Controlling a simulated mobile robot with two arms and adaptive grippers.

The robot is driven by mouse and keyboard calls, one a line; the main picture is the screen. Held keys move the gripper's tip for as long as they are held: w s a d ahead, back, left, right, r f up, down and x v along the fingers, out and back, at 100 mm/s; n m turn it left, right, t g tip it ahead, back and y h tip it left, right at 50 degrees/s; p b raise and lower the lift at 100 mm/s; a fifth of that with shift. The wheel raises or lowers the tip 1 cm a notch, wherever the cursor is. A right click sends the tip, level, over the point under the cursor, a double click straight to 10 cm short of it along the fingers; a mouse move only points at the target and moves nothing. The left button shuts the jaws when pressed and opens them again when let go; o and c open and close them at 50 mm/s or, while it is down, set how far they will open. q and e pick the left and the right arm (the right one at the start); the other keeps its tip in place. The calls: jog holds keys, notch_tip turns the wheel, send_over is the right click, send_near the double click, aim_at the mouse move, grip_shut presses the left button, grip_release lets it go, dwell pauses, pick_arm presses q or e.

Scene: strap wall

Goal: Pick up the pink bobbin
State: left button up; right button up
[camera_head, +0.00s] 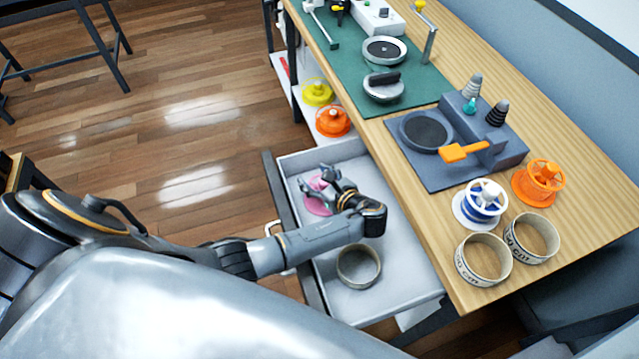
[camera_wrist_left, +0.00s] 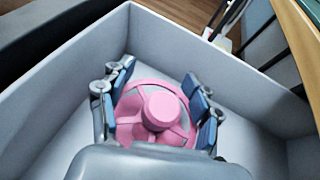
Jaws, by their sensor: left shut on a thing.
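The pink bobbin (camera_head: 316,196) is inside the open drawer (camera_head: 407,283), near its far left corner in the head view. In the left wrist view the bobbin (camera_wrist_left: 158,110) sits between the two fingers with its hub facing the camera. My left gripper (camera_head: 322,185) reaches into the drawer and is shut on the bobbin. The left gripper's fingers (camera_wrist_left: 157,105) are on both sides of the bobbin's rim in the wrist view. The arm partly hides the bobbin in the head view. I cannot tell whether the bobbin touches the drawer floor. My right gripper is not in view.
A round tape ring (camera_head: 358,267) lies in the drawer's near part. The drawer walls stand close around the gripper. The wooden bench (camera_head: 445,240) to the right holds a blue-white spool (camera_head: 481,204), an orange spool (camera_head: 539,183) and tape rings. Yellow (camera_head: 317,92) and orange (camera_head: 333,121) spools sit on a shelf.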

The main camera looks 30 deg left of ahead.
aim_at(316, 179)
pick_arm(q)
jog(key=shift+s+d+r, duration=0.1)
jog(key=shift+s+r, duration=0.05)
jog(key=shift+r, duration=0.7)
grip_shut()
notch_tip(316, 179, up, 8)
jog(key=shift+f+p, duration=0.15)
jog(key=shift+p, duration=0.45)
jog(key=o, duration=1.1)
grip_release()
jog(key=shift+o, duration=0.2)
